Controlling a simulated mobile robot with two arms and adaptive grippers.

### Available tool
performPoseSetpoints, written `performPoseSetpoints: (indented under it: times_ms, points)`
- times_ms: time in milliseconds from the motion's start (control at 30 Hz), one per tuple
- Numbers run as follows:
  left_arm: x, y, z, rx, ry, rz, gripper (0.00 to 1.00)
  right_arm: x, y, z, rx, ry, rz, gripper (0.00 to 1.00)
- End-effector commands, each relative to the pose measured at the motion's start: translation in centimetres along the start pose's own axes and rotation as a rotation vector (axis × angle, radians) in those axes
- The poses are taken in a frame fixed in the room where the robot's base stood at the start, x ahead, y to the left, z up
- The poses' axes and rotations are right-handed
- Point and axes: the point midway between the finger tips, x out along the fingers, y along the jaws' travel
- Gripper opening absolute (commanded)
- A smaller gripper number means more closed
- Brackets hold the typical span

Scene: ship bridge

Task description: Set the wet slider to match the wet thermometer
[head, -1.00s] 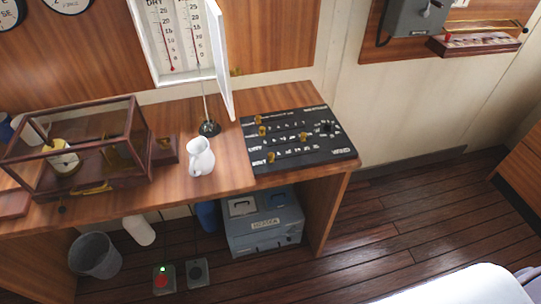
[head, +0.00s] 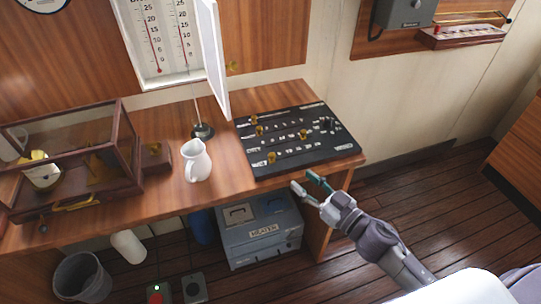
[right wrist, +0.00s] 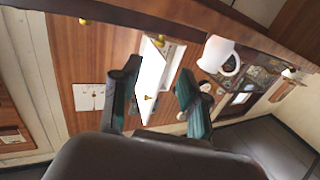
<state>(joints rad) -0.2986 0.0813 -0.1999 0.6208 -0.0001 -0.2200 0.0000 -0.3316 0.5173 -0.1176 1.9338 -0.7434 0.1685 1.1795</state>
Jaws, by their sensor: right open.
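The black slider panel (head: 318,154) lies on the desk's right end. Several brass knobs sit on its rows; the nearest row has a knob (head: 271,157) toward its left end. The row labels are too small to read surely. Two thermometers with red columns, a left one (head: 152,40) and a right one (head: 184,38), hang in a white wall case with its door (head: 214,60) open. Their exact levels are hard to read. My right gripper (head: 303,180) is open and empty, just off the desk's front edge, near the panel. My left gripper is out of view.
A white jug (head: 196,161) stands left of the panel, beside a small black-based stand (head: 203,131). A glass-sided instrument case (head: 75,150) is farther left. The floor right of the desk is clear.

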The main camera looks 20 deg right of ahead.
Motion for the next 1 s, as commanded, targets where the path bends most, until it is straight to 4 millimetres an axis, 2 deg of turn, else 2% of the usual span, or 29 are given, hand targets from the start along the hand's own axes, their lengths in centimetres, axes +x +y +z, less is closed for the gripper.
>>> performPoseSetpoints:
  times_ms: [400, 600, 800, 1000]
  points:
    - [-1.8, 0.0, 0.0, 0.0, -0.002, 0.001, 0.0, 8.3, 0.2, -0.2, -0.001, 0.001, 0.004, 0.44]
    - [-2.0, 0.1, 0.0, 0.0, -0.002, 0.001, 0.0, 11.6, 0.1, 0.0, 0.001, 0.0, 0.005, 0.44]
    - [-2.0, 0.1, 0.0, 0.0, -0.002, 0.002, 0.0, 12.9, 0.1, 0.1, 0.0, -0.002, 0.004, 0.44]
    - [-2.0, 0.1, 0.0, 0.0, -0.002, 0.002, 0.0, 13.1, 0.1, 0.1, 0.0, -0.003, 0.004, 0.44]
